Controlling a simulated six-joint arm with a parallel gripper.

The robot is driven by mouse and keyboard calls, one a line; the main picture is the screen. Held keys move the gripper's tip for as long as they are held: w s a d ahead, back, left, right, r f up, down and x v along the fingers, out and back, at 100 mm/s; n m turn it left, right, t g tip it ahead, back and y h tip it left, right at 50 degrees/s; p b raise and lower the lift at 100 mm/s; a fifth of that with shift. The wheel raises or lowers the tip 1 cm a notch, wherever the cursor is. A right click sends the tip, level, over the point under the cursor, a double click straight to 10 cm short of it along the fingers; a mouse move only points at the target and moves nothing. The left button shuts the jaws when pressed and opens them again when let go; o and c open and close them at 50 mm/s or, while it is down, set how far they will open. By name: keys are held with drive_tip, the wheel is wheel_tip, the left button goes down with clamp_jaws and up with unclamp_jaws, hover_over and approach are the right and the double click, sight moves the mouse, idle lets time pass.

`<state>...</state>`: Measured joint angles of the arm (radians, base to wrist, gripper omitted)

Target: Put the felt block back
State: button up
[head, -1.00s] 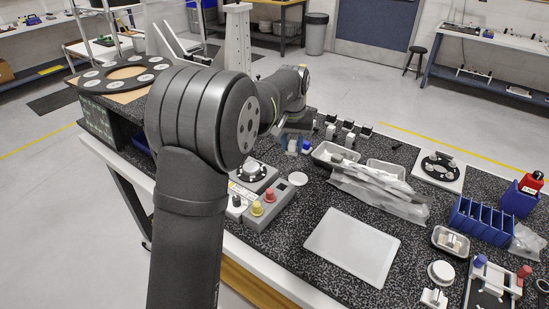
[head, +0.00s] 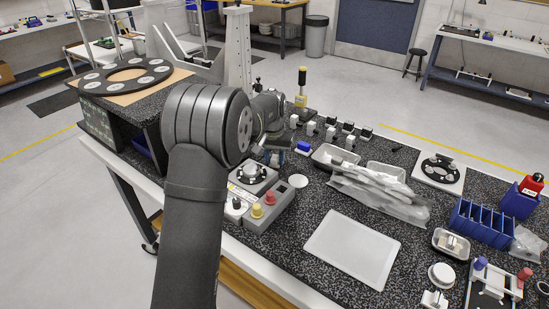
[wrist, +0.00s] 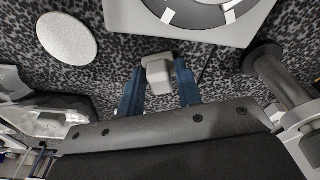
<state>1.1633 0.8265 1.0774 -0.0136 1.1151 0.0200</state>
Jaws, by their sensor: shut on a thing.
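The felt block (wrist: 160,72) appears in the wrist view as a small pale grey block with a wider top part. It sits between the two blue fingers of my gripper (wrist: 159,88), which is shut on it. Whether its underside touches the bench cannot be told. In the head view my gripper (head: 275,156) is low over the bench, just beyond the grey fixture unit (head: 252,175) with its round dark top. That unit's edge and dark ring also show at the top of the wrist view (wrist: 208,30). In the head view the held block is hidden or too small to make out.
A white disc (head: 298,181) lies right of the fixture unit; it also shows in the wrist view (wrist: 66,38). A yellow-handled tool (head: 301,88) stands behind. A white board (head: 352,248) lies in front.

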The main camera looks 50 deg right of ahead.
drive_tip(key=o, duration=1)
drive_tip(key=shift+f, duration=0.15)
drive_tip(key=shift+c, duration=0.2)
wheel_tip(320, 180, up, 12)
drive_tip(key=a, duration=0.1)
drive_tip(key=shift+s+a, duration=0.2)
